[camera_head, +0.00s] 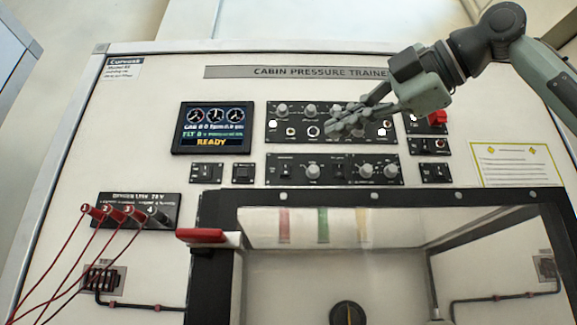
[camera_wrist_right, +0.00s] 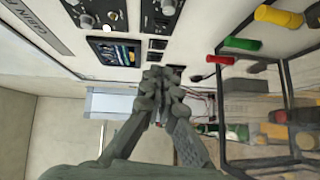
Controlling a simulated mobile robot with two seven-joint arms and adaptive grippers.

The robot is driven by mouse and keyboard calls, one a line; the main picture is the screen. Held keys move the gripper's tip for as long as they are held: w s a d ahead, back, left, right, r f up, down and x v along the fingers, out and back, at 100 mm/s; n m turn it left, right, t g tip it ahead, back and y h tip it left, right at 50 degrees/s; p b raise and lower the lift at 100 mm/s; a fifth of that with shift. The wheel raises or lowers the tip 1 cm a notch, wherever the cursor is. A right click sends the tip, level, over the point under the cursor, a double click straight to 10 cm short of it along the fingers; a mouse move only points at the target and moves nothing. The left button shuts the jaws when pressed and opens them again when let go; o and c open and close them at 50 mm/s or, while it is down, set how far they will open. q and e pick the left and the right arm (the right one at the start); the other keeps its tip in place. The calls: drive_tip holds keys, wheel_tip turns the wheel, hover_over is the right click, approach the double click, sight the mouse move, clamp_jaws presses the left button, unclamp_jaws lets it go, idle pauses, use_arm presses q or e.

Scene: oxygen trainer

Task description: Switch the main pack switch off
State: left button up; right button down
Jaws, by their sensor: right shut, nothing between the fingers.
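The cabin pressure trainer panel (camera_head: 230,88) stands upright in front of me. Its upper control strip (camera_head: 272,135) carries several grey knobs and small toggles. The labels are too small to read, so I cannot tell which switch is the main pack switch. My right gripper (camera_head: 338,127) reaches in from the upper right and is shut and empty. Its fingertips overlap the middle of the strip in the head view and hide part of it; contact cannot be told. The right wrist view also shows the closed fingers (camera_wrist_right: 163,82). My left gripper is not in view.
A lit screen (camera_head: 212,128) reading READY sits left of the strip. A lower strip (camera_head: 332,169) and small switch plates lie around it. A red control (camera_head: 437,118) is right of the gripper. Below are a dark-framed chamber (camera_head: 400,198), a red-handled lever (camera_head: 202,236) and red cables (camera_head: 62,255).

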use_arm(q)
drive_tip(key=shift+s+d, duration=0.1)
use_arm(e)
drive_tip(key=shift+d, duration=0.1)
drive_tip(key=p, duration=0.2)
approach(285, 169)
drive_tip(key=x, duration=0.6)
drive_tip(key=shift+s+a+f, duration=0.3)
drive_tip(key=shift+s+a, duration=0.1)
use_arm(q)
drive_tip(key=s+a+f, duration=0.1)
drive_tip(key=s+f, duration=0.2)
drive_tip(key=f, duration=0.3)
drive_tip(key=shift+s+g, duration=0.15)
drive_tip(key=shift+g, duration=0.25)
use_arm(e)
drive_tip(key=shift+w, duration=0.3)
